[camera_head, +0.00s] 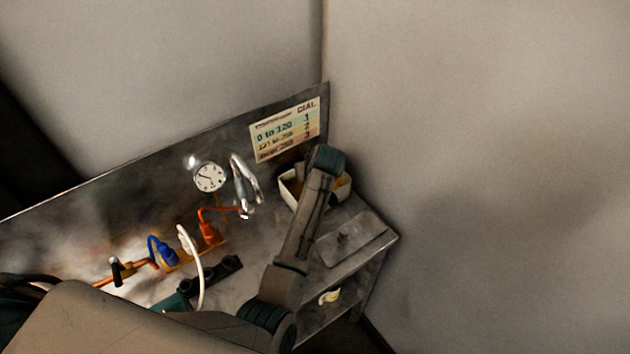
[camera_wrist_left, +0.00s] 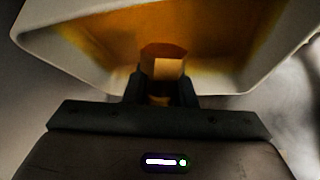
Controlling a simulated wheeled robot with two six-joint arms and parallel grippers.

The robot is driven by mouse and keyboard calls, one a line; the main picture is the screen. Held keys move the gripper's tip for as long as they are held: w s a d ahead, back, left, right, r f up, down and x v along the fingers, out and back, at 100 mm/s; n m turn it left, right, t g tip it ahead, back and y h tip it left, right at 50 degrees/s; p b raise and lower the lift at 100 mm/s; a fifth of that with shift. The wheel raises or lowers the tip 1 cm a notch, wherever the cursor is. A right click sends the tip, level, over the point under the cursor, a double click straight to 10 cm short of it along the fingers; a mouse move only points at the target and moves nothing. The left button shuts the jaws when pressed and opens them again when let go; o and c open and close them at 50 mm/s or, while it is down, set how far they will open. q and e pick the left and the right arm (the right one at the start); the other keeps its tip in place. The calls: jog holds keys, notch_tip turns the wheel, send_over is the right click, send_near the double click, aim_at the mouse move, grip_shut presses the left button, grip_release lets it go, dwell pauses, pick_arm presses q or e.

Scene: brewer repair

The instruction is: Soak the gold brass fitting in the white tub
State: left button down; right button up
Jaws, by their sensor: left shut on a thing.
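The white tub (camera_head: 287,195) stands at the right end of the metal bench, partly hidden by my left arm. Its pale wall (camera_wrist_left: 36,52) and amber inside (camera_wrist_left: 205,35) fill the upper part of the left wrist view. My left gripper (camera_wrist_left: 162,88) is shut on the gold brass fitting (camera_wrist_left: 167,66), with the fingers over the tub's near rim. The fitting shows against the amber inside; I cannot tell how deep it sits. In the head view my wrist hides the gripper and fitting. My right gripper is not in view.
A dial gauge (camera_head: 209,177), a silver fitting (camera_head: 243,184), an orange valve (camera_head: 208,234) and a blue valve (camera_head: 163,250) stand left of the tub. A white hose (camera_head: 198,270) arches nearby. A printed chart (camera_head: 285,130) is on the backboard. A flat plate (camera_head: 350,242) lies right of my arm.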

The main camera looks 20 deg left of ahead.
pick_arm(q)
jog(key=shift+r+p, duration=3)
jog(key=shift+r, duration=0.45)
jog(key=shift+d+r, duration=0.1)
jog(key=shift+r, duration=1.9)
jog(key=shift+d, duration=0.2)
